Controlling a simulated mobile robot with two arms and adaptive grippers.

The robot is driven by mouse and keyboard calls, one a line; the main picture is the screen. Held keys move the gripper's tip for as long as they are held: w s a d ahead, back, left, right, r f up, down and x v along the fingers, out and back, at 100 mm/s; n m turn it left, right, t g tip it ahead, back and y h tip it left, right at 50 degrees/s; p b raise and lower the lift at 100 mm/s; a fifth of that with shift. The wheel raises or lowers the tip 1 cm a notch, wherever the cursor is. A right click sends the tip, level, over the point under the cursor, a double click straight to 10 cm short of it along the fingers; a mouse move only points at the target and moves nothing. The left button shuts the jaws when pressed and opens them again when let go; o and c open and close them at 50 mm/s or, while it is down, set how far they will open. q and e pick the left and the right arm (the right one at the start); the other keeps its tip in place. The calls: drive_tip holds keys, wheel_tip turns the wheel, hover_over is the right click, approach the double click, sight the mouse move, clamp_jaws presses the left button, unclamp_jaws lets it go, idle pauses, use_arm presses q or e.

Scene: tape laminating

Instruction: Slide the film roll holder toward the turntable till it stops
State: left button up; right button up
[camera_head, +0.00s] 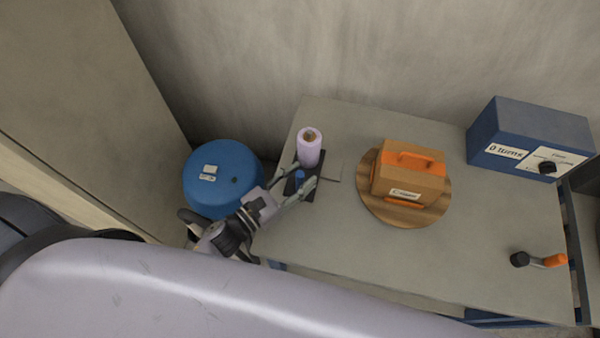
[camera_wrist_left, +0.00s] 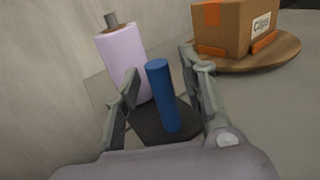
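The film roll holder has a dark base (camera_head: 304,188), a lilac film roll (camera_head: 309,148) standing upright on it and a short blue handle (camera_head: 299,176) on the near side. The wooden turntable (camera_head: 436,207) lies to its right, apart from it, with a cardboard box (camera_head: 407,183) on top. My left gripper (camera_head: 303,174) is open at the holder, one finger on either side of the blue handle. The left wrist view shows gaps between the handle (camera_wrist_left: 163,97) and both fingers. My right gripper is not in view.
A blue control box (camera_head: 525,140) stands at the table's back right. A crank with an orange grip (camera_head: 554,261) is at the front right. A blue round tank (camera_head: 220,180) is left of the table. The tabletop (camera_head: 345,245) in front of the turntable is clear.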

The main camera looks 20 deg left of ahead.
use_arm(q)
drive_tip(key=shift+w+d, duration=0.15)
drive_tip(key=shift+w, duration=0.05)
drive_tip(key=shift+c, duration=0.5)
clamp_jaws()
idle(0.4)
